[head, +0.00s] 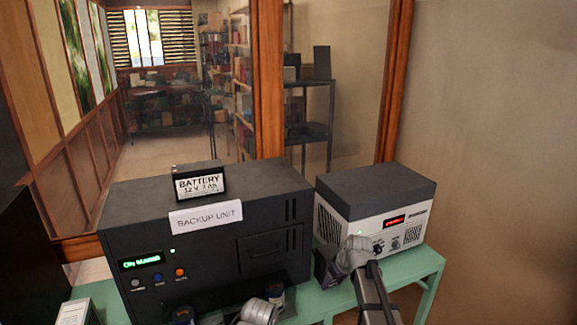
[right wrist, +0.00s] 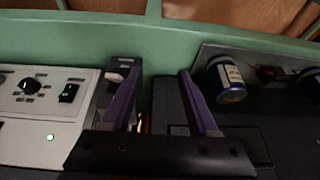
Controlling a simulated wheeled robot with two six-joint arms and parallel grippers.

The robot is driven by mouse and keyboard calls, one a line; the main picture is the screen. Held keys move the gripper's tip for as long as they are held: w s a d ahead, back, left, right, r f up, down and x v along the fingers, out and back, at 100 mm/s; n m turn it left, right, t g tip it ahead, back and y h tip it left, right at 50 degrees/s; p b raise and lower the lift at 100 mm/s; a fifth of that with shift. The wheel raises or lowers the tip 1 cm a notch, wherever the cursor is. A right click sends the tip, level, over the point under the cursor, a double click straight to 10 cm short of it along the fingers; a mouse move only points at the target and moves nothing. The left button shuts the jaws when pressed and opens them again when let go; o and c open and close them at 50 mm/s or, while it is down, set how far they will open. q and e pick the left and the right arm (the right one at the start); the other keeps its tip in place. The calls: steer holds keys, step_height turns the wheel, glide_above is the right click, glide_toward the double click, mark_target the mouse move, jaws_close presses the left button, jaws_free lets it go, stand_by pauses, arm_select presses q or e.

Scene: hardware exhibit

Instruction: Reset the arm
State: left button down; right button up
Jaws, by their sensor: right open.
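My right gripper (head: 326,266) is low in front of the gap between the black backup unit (head: 205,235) and the grey and white power supply (head: 372,215). In the right wrist view its two purple fingers (right wrist: 160,74) stand apart, with nothing clearly held between them. A dark block lies by the left finger; whether it touches is unclear. A grey joint of my left arm (head: 258,312) shows at the bottom edge of the head view, but its gripper does not show.
A battery (head: 199,184) sits on top of the backup unit, above its paper label. A blue-labelled cylinder (right wrist: 228,80) stands at the unit's front. The green bench (head: 425,262) carries both devices. Wooden posts and shelving stand behind.

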steer(key=s+a+g+h, duration=0.1)
steer(key=s+a, duration=0.3)
steer(key=s, duration=0.5)
steer(key=s+a+f+g+h, duration=0.1)
steer(key=s+a, duration=0.3)
steer(key=s, duration=0.5)
steer(key=s+a+g+h, duration=0.1)
steer(key=s+a+g, duration=0.1)
steer(key=s, duration=0.8)
steer(key=shift+a+f+g, duration=0.25)
steer(key=shift+a+g, duration=0.05)
steer(key=shift+a, duration=0.6)
